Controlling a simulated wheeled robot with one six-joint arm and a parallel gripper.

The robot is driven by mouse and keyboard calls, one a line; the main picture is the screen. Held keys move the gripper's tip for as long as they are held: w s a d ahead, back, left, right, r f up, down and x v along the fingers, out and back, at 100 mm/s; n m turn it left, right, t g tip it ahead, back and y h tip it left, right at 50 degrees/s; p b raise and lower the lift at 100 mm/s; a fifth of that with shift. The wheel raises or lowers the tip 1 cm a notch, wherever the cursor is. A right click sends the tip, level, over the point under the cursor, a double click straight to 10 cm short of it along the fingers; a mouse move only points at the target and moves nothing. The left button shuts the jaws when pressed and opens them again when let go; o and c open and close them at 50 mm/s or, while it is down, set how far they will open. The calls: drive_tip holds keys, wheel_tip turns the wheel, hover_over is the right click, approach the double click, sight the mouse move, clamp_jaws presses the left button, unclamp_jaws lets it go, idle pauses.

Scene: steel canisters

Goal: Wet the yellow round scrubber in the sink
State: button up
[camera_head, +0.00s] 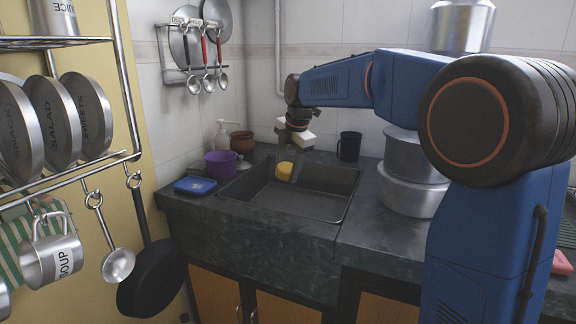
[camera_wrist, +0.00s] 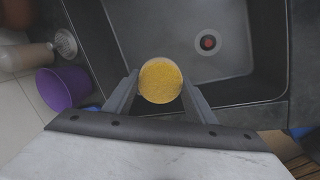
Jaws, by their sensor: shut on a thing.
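The yellow round scrubber (camera_head: 284,170) is held by my gripper (camera_head: 288,164) over the dark sink (camera_head: 305,203). In the wrist view the scrubber (camera_wrist: 160,80) sits between the two grey fingers of my gripper (camera_wrist: 158,88), which are shut on it. The sink basin (camera_wrist: 170,40) with its round drain and red centre (camera_wrist: 208,42) lies beyond and below the scrubber. The basin looks empty. I cannot tell whether the scrubber is wet, and its exact height above the basin floor is unclear.
Left of the sink are a purple pot (camera_head: 220,165), a blue box (camera_head: 195,185), a brown pot (camera_head: 242,141) and a white pump bottle (camera_head: 222,134).

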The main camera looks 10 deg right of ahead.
sight(285, 165)
wheel_tip(285, 165, down, 14)
idle(1.3)
drive_tip(key=shift+f, duration=0.1)
idle(0.6)
drive_tip(key=shift+r, duration=6.75)
drive_tip(key=shift+r, duration=0.15)
drive_tip(key=shift+r, duration=1.85)
